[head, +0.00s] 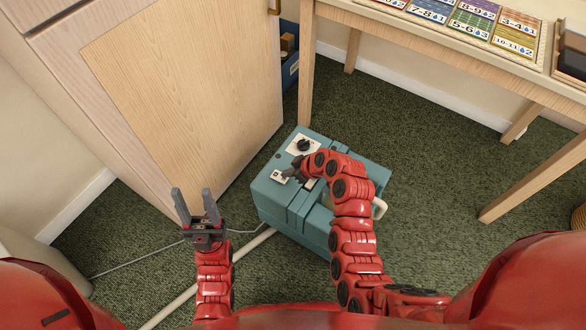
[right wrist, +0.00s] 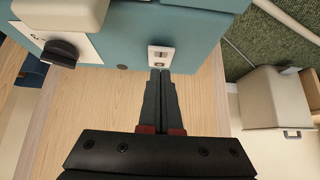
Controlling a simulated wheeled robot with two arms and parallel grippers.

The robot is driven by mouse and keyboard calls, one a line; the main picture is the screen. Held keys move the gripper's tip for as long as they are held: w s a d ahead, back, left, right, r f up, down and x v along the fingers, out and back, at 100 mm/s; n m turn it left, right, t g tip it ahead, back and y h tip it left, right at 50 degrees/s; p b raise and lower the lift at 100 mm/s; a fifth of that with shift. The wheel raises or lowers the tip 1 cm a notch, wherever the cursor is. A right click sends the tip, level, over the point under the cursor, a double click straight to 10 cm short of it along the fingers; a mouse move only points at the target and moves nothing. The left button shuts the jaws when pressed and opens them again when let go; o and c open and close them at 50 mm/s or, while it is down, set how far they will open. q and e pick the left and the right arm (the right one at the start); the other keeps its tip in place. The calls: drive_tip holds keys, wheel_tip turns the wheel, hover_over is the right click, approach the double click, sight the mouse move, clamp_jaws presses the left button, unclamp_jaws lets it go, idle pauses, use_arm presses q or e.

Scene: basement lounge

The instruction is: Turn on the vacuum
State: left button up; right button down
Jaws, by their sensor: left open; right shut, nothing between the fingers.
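The vacuum (head: 268,195) is a teal box on the carpet, below my right arm in the head view. It has a black knob (head: 304,145) on a white plate and a small switch (head: 279,176) on a pale plate. My right gripper (head: 289,176) is shut and empty beside the switch. In the right wrist view its fingertips (right wrist: 160,71) are just below the switch plate (right wrist: 161,55), and the knob (right wrist: 62,52) is at upper left. I cannot tell whether the tips touch the vacuum. My left gripper (head: 193,205) is open and empty, left of the vacuum.
A wooden cabinet (head: 180,90) stands behind and left of the vacuum. A table (head: 420,45) with game boards is at upper right, its legs near the vacuum. A pale hose (head: 245,249) and a thin cord (head: 140,261) lie on the carpet. Carpet is clear right of the vacuum.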

sight(286, 179)
drive_tip(key=shift+d+f, duration=0.15)
drive_tip(key=shift+f, duration=0.8)
drive_tip(key=shift+s+f, duration=0.1)
drive_tip(key=shift+d+f+b, duration=0.1)
drive_tip(key=shift+f+b, duration=0.4)
drive_tip(key=shift+b, duration=0.2)
drive_tip(key=shift+s+r, duration=0.1)
drive_tip(key=shift+r+p, duration=0.4)
drive_tip(key=shift+r, duration=0.45)
